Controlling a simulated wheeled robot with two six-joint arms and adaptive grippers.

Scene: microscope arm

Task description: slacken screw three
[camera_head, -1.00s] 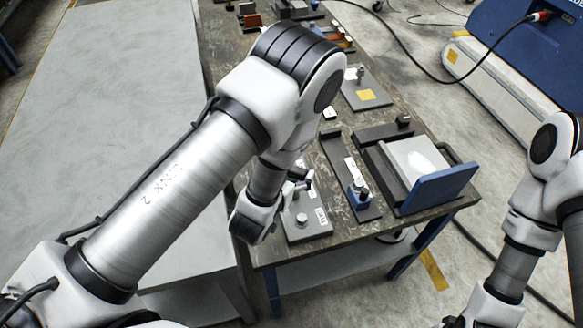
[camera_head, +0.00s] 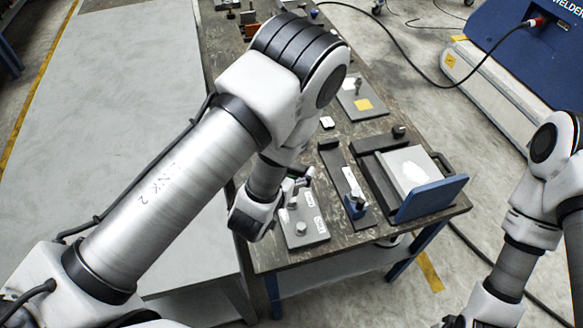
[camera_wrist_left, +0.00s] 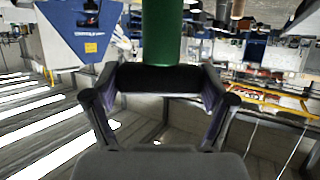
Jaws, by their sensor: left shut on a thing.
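A grey plate (camera_head: 308,238) with small knob-like screws and white labels lies on the near end of the dark bench. One screw (camera_head: 301,228) shows clearly; the label numbers are too small to read, so I cannot tell which is screw three. In the left wrist view my left gripper (camera_wrist_left: 160,78) is shut on a green cylinder (camera_wrist_left: 161,32) that runs out of the top of the picture. My right arm is at the right; its gripper is out of view.
Right of the plate, a dark bar with a blue block (camera_head: 355,206) and a tray-like fixture with a blue front panel (camera_head: 432,198) stand on the bench. Behind lies a plate with a yellow patch (camera_head: 364,104). A wide grey table (camera_head: 110,90) adjoins the left.

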